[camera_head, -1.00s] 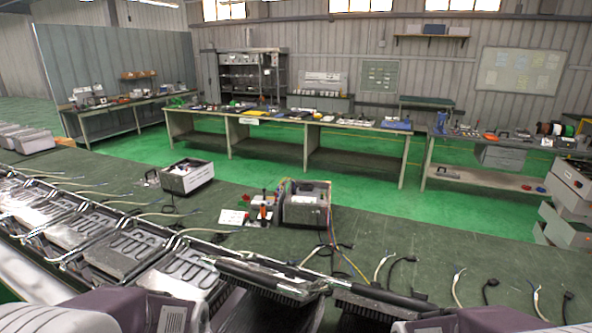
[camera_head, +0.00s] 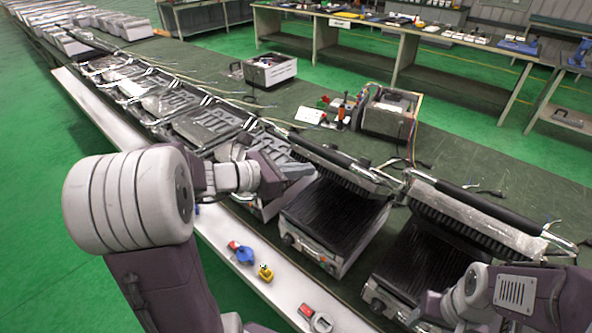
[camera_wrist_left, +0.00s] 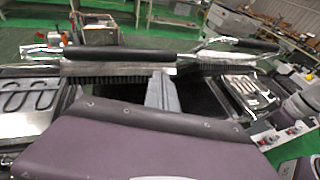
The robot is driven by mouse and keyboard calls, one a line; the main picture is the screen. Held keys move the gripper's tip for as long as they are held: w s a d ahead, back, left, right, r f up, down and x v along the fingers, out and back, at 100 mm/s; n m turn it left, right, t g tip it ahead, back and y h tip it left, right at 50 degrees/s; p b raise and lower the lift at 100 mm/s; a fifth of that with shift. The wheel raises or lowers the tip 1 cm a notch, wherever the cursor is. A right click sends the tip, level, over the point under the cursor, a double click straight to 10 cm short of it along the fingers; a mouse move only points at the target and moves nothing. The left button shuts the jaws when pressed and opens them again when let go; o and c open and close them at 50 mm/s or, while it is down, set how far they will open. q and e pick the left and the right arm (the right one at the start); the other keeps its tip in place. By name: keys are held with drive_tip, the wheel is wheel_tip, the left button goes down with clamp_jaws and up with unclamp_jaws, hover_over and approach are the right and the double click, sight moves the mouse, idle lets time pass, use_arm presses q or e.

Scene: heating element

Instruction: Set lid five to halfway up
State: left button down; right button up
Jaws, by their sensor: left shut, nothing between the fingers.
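A row of press grills runs along the bench; I cannot tell by number which lid is five. The nearer middle grill's lid (camera_head: 325,160) stands partly raised, tilted above its black ribbed lower plate (camera_head: 330,212). The lid to its right (camera_head: 475,208) is also tilted up. My left gripper (camera_head: 298,190) is shut and empty, just left of the middle grill. In the left wrist view its grey fingers (camera_wrist_left: 163,95) point at the underside edge of a lid with a black handle (camera_wrist_left: 120,53); contact cannot be told. My right gripper (camera_head: 425,303) is near the right grill, its fingers unclear.
Grills farther left (camera_head: 210,125) show bare looped heating elements. A white ledge (camera_head: 265,300) in front holds small red, blue and yellow controls. An open box (camera_head: 390,112) and loose cables lie behind the grills. The green bench top has free room behind them.

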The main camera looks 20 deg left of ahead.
sight(294, 134)
use_arm(q)
drive_tip(key=a+f+n+t+y+b, duration=0.3)
drive_tip(key=a+f+n+y, duration=0.15)
drive_tip(key=a, duration=0.85)
drive_tip(key=w+d+p, duration=0.3)
drive_tip(key=w+d, duration=0.1)
drive_tip(key=w, duration=0.6)
drive_tip(key=shift+w+r+m, duration=0.2)
drive_tip(key=shift+r+m, duration=0.1)
drive_tip(key=shift+m, duration=0.05)
use_arm(e)
wheel_tip(294, 134, down, 3)
drive_tip(key=shift+a+r, duration=0.1)
use_arm(q)
drive_tip(key=shift+d+h, duration=0.1)
drive_tip(key=shift+h, duration=0.15)
drive_tip(key=shift+g, duration=0.7)
drive_tip(key=w+r+p, duration=0.1)
drive_tip(key=r+p, duration=0.1)
drive_tip(key=p, duration=0.1)
drive_tip(key=w+d+r+p, duration=0.1)
drive_tip(key=w+r+p, duration=0.1)
drive_tip(key=p, duration=0.2)
drive_tip(key=shift+w+r, duration=0.1)
drive_tip(key=shift+w, duration=0.05)
drive_tip(key=shift+w+d, duration=0.1)
drive_tip(key=shift+w, duration=0.05)
use_arm(e)
wheel_tip(294, 134, up, 7)
